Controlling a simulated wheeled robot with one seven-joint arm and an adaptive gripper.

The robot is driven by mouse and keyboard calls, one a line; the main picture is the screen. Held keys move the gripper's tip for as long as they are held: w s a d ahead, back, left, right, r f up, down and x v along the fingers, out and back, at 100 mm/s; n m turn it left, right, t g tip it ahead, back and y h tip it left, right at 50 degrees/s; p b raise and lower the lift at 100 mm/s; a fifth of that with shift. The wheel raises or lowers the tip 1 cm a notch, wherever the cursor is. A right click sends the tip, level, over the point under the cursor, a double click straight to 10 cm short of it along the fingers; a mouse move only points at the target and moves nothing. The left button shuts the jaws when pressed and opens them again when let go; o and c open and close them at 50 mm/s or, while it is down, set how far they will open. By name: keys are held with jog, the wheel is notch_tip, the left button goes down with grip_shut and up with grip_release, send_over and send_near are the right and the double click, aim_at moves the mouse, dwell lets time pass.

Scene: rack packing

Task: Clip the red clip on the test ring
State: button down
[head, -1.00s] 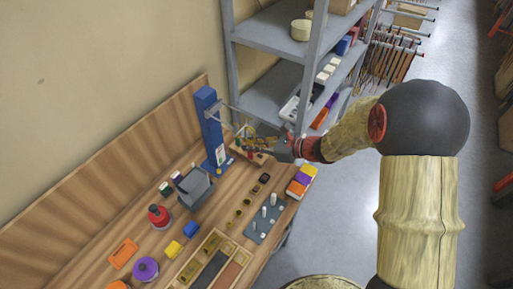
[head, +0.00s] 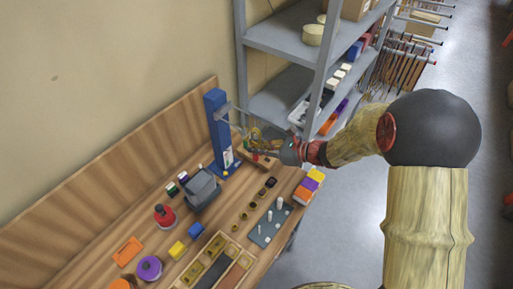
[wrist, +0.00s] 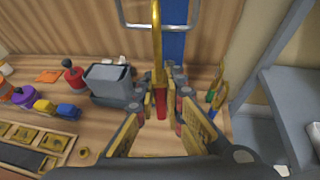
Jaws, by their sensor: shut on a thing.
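My gripper (wrist: 161,102) is shut on the red clip (wrist: 161,108), whose red part shows between the fingertips. A gold bar, seemingly part of this clip, rises from there toward the top of the wrist view. The test ring (wrist: 126,20) is a grey metal loop in front of the blue post (wrist: 174,44). The gold bar overlaps the ring in this view; I cannot tell whether they touch or are linked. In the head view my gripper (head: 277,150) is right of the blue post (head: 219,130), near the ring arm (head: 236,109). The clip is too small there to make out clearly.
Several coloured clips (wrist: 216,92) stand close to the right of my gripper. A grey bin (head: 202,190) stands left of it, in front of the post. A grey shelf (head: 289,41) rises behind. Pegs (head: 269,217) and coloured boxes (head: 307,186) occupy the bench's right edge.

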jog(key=shift+w+a+b, duration=0.2)
jog(key=shift+w+a, duration=0.15)
jog(key=shift+a, duration=0.25)
jog(key=shift+w+a+b, duration=0.15)
jog(key=shift+w+a, duration=0.15)
jog(key=shift+a, duration=0.25)
dwell(1.6)
jog(key=shift+a+f+b, duration=0.1)
jog(key=shift+f+b, duration=0.6)
jog(key=shift+f, duration=0.1)
jog(key=shift+f, duration=0.25)
dwell(0.9)
dwell(0.4)
